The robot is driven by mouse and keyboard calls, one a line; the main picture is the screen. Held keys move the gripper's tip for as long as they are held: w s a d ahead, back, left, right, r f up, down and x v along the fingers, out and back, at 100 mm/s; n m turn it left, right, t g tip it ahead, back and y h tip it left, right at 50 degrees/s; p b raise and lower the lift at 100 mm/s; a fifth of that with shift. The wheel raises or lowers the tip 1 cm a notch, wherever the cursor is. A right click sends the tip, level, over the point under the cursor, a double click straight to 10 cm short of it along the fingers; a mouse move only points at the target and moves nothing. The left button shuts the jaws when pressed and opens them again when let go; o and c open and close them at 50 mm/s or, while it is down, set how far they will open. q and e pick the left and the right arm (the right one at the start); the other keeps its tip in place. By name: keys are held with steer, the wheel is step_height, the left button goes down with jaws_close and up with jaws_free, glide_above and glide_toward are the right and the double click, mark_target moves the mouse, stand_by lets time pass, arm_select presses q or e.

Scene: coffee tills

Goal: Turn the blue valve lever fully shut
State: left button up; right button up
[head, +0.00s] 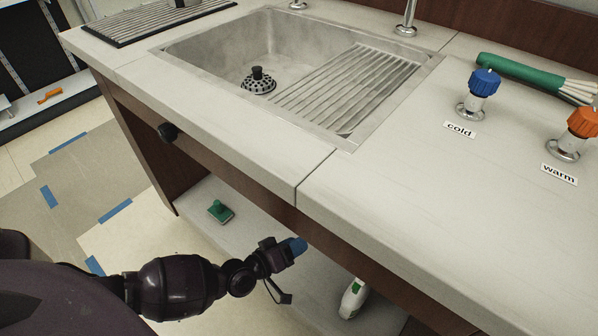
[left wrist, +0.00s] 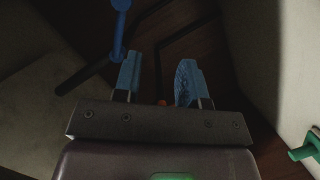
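A blue lever (left wrist: 118,32) with a rounded end shows at the top of the left wrist view, close to dark pipes under the counter. The counter hides it in the head view. My left gripper (head: 293,248) reaches under the counter's front edge in the head view. In the left wrist view my left gripper (left wrist: 158,82) has its two blue fingertips apart, with nothing held between them. The lever is ahead of the left-hand fingertip in that picture. I cannot tell whether they touch. My right gripper is not in view.
A green-and-white bottle (head: 353,298) stands on the lower shelf; a green object (left wrist: 305,149) shows at the wrist view's right. A green scrubber (head: 220,211) lies on the shelf. Blue cold (head: 485,82) and orange warm (head: 582,122) knobs stand on top.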

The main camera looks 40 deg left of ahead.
arm_select(q)
steer(key=b+x, duration=0.2)
steer(key=x, duration=0.6)
steer(key=shift+c, duration=0.7)
jaws_close()
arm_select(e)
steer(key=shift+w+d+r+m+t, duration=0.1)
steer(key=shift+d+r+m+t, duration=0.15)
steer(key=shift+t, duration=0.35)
arm_select(q)
steer(key=shift+c, duration=0.3)
jaws_free()
